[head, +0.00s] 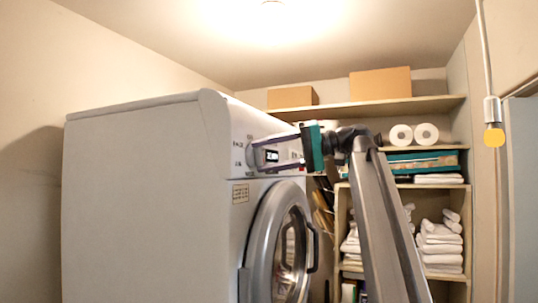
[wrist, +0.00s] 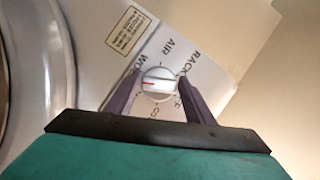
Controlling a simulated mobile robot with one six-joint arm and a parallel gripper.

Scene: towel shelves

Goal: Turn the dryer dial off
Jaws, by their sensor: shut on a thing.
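The dryer (head: 150,190) is a large white machine on the left of the head view, with its control panel facing right. Its dial (wrist: 158,84) is a round white knob with a red mark, seen in the wrist view among printed labels, some partly hidden. The red mark points to the left in that view. My gripper (head: 256,156) reaches the panel from the right, and its fingers lie on either side of the dial. In the wrist view my gripper (wrist: 156,82) is shut on the dial, one dark finger at each side.
The round dryer door (head: 280,240) is below the panel. Shelves (head: 400,106) behind hold cardboard boxes (head: 380,83), paper rolls (head: 426,133) and folded towels (head: 440,240). A cord with a yellow end (head: 493,137) hangs at the right.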

